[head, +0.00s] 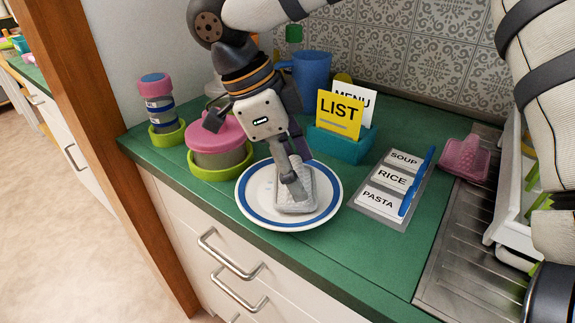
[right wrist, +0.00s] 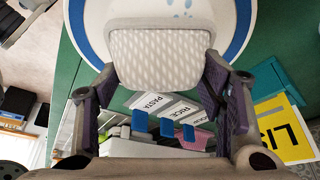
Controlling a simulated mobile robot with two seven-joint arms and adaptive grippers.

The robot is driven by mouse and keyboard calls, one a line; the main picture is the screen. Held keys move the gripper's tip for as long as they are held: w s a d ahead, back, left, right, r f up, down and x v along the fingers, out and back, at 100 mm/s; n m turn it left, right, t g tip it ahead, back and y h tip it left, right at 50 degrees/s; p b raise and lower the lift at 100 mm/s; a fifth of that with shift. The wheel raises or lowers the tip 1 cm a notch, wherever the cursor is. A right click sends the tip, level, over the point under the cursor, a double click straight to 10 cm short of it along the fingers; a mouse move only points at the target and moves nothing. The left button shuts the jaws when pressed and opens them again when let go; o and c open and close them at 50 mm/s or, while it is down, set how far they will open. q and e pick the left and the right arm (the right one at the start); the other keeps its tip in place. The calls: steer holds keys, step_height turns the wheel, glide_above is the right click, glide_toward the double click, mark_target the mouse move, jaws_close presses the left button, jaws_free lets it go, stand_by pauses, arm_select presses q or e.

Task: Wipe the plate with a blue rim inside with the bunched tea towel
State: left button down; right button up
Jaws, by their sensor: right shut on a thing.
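The plate with a blue rim (head: 250,208) lies flat on the green counter. The bunched tea towel (head: 308,203) is a pale grey, textured pad over the plate's middle. My right gripper (head: 291,180) is above the plate, shut on the towel. In the right wrist view the towel (right wrist: 160,58) sits between the two fingers of my right gripper (right wrist: 158,75), in front of the plate (right wrist: 243,25). A few light blue spots (right wrist: 181,12) show on the plate's white inside. The towel and gripper hide part of the plate. My left gripper is not in view.
A teal card holder (head: 338,146) and blue jug (head: 310,72) stand behind. A label board (head: 376,204) lies right, and a pink textured pad (head: 465,158) lies beyond.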

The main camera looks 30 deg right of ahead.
steer(key=shift+w+a, duration=0.45)
steer(key=shift+a, duration=0.25)
steer(key=shift+s+d, duration=0.5)
steer(key=shift+d, duration=0.25)
steer(key=shift+w+a+f, duration=0.15)
steer(key=shift+w+a, duration=0.3)
steer(key=shift+a, duration=0.25)
steer(key=shift+s+d, duration=0.45)
steer(key=shift+d, duration=0.3)
steer(key=shift+w+a, duration=0.45)
steer(key=shift+a, duration=0.35)
steer(key=shift+s+d, duration=0.45)
steer(key=shift+d, duration=0.35)
steer(key=shift+w+a, duration=0.45)
steer(key=shift+a, duration=0.35)
steer(key=shift+s+d, duration=0.45)
steer(key=shift+d, duration=0.3)
steer(key=shift+w+a, duration=0.25)
steer(key=shift+a, duration=0.1)
stand_by(1.6)
